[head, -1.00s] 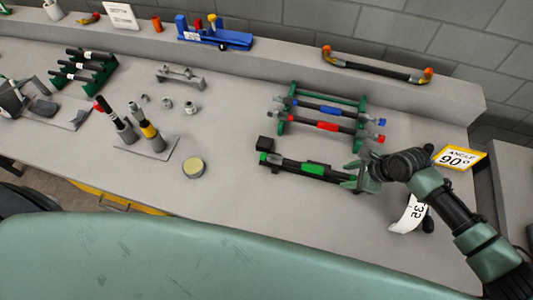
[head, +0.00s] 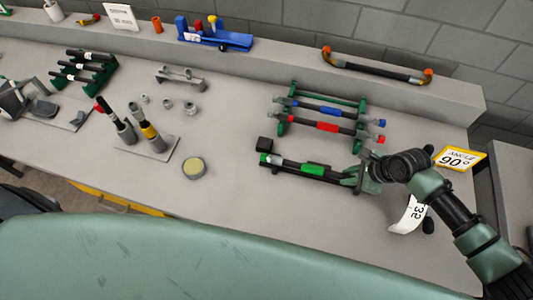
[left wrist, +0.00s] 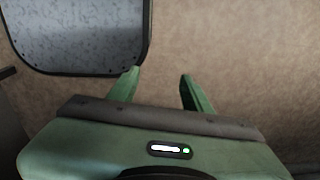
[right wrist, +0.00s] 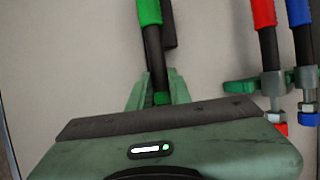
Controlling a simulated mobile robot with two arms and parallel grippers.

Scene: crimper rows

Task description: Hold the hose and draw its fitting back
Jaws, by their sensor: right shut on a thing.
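A black hose (head: 290,164) with green marks lies in a low black holder at the front of the bench, left of my right gripper. My right gripper (head: 352,178) is shut around the hose's right end. In the right wrist view, the hose (right wrist: 153,50) runs between the two fingers (right wrist: 158,92), with a green band between the tips. The fingers hide part of this end, so I cannot tell whether they grip hose or fitting. My left gripper (left wrist: 157,78) is open and empty in the left wrist view, away from the hose.
A green rack behind holds a blue-marked hose (head: 318,107) and a red-marked hose (head: 328,127), close to my right gripper. A yellow angle sign (head: 458,160) stands at right. A round tin (head: 194,168) sits left. Bare bench lies between.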

